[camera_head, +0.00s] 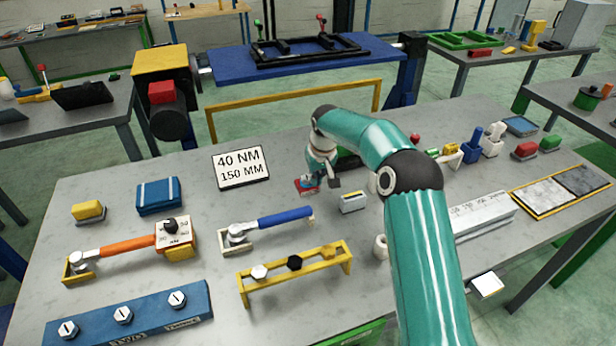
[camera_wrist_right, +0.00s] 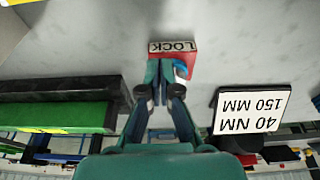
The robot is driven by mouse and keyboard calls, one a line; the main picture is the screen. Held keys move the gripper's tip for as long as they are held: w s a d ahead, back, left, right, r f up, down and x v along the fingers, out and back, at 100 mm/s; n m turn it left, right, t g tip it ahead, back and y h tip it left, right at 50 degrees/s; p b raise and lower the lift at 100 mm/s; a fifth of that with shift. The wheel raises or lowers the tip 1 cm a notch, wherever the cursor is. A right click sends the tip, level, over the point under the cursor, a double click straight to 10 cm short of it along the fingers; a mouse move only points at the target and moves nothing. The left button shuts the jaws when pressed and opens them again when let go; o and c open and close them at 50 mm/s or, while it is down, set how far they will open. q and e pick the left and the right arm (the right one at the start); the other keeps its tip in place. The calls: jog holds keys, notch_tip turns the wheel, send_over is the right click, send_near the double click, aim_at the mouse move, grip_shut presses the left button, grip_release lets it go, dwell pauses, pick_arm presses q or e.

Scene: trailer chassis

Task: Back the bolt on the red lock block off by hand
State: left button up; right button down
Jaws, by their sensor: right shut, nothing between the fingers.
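The red lock block (camera_head: 304,187) stands on the grey workbench, just behind the middle of the table. In the right wrist view the lock block (camera_wrist_right: 190,58) shows its LOCK label. My right gripper (camera_head: 326,180) is low beside the block. In the wrist view the right gripper's fingertips (camera_wrist_right: 160,92) are shut with nothing between them, and they overlap the block's near face. I cannot tell whether they touch it. The bolt is not clearly visible; the fingers cover part of the block. My left gripper is not in view.
A sign (camera_head: 241,168) reading 40 NM, 150 MM stands left of the block. An orange-handled wrench (camera_head: 128,247), a blue-handled wrench (camera_head: 285,217) and a yellow bolt rack (camera_head: 295,272) lie nearer. A small white-and-yellow block (camera_head: 353,203) stands close to the right gripper.

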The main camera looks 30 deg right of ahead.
pick_arm(q)
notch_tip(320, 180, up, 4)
jog(key=p, duration=0.3)
pick_arm(e)
notch_tip(320, 180, up, 5)
jog(key=a+f+t+b, duration=0.1)
jog(key=f+b, duration=0.1)
jog(key=b, duration=0.1)
jog(key=a+f+t+b, duration=0.1)
jog(key=f+b, duration=0.1)
jog(key=b, duration=0.2)
jog(key=a+f+b, duration=0.1)
jog(key=f+b, duration=0.1)
jog(key=b, duration=0.2)
jog(key=shift+w+f+t+h, duration=0.1)
jog(key=shift+w+t+h, duration=0.1)
jog(key=shift+t+h, duration=0.2)
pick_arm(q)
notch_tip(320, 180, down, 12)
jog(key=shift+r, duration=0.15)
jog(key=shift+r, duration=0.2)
pick_arm(e)
jog(key=shift+w+d, duration=0.1)
